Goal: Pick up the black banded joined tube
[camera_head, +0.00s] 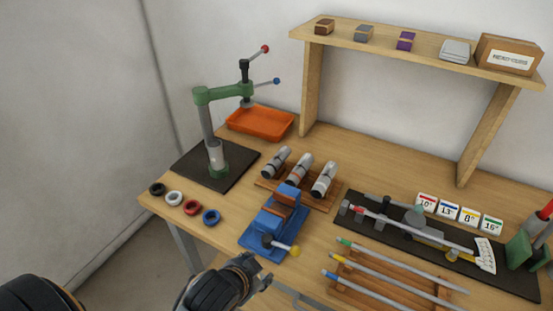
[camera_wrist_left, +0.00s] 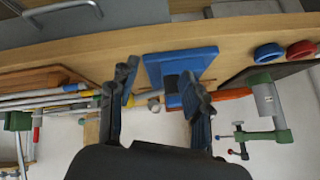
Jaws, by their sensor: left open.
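Three silver tubes lie tilted side by side on a wooden rack (camera_head: 331,207) behind the blue vise: a left tube (camera_head: 275,162), a middle tube (camera_head: 299,170) and a right tube (camera_head: 323,180). Dark bands seem to show on the left and right ones and a brownish one on the middle, but they are too small to be sure which is black banded. My left gripper (camera_head: 258,271) is at the table's front edge, in front of the vise and apart from the tubes. In the left wrist view its fingers (camera_wrist_left: 160,74) are spread and empty. My right gripper is out of view.
The blue vise (camera_head: 263,222) with its yellow-tipped handle stands between my left gripper and the tubes. A green press (camera_head: 220,94) stands at left, near several coloured rings (camera_head: 192,207). Colour-tipped rods (camera_head: 380,269) and a dark mat (camera_head: 505,279) lie at right.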

